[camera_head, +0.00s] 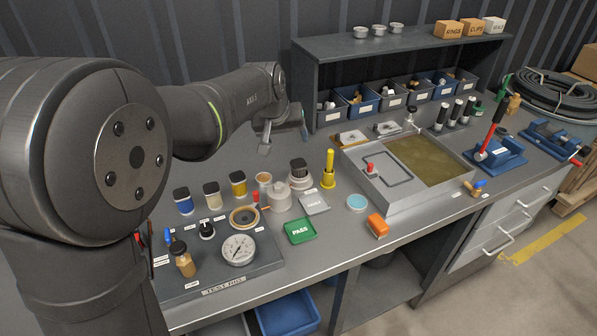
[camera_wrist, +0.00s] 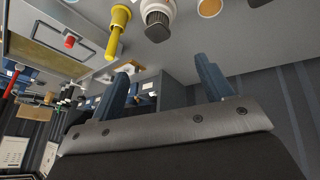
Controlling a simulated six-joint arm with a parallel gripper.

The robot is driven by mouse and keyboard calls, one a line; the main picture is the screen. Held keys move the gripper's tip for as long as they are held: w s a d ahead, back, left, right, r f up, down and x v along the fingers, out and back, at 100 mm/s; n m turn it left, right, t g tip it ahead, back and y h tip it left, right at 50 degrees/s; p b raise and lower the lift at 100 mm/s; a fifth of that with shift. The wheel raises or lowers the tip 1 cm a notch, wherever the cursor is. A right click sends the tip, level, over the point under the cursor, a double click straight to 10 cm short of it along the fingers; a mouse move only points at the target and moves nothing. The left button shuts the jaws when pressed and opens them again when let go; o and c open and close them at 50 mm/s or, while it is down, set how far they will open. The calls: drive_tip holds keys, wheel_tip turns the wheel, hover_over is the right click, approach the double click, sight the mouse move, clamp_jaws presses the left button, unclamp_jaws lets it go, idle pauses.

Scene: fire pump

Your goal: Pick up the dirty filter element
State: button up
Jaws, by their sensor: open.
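My gripper (camera_head: 285,140) is open and empty, held above the bench at the back, left of the small bins. In the wrist view its two blue-grey fingers (camera_wrist: 164,82) stand wide apart with nothing between them. A dark, ribbed, round piece (camera_head: 299,167) sits in a pale housing on the bench, below my gripper and a little to the right; it may be the dirty filter element, but I see no label that says so. It also shows at the top of the wrist view (camera_wrist: 157,14), beyond the fingertips and apart from them.
A yellow post-shaped tool (camera_head: 329,170) stands just right of the housing. A metal tray (camera_head: 400,199) with murky liquid lies farther right. Jars (camera_head: 212,194), a gauge (camera_head: 239,249) and a green PASS plate (camera_head: 300,231) lie in front.

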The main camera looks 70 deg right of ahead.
drive_tip(key=a+r+m+h, duration=0.1)
drive_tip(key=a+m, duration=0.1)
drive_tip(key=m, duration=0.2)
approach(298, 163)
drive_tip(key=shift+m, duration=0.3)
drive_tip(key=x, duration=0.9)
drive_tip(key=shift+f, duration=0.15)
drive_tip(key=c, duration=1.1)
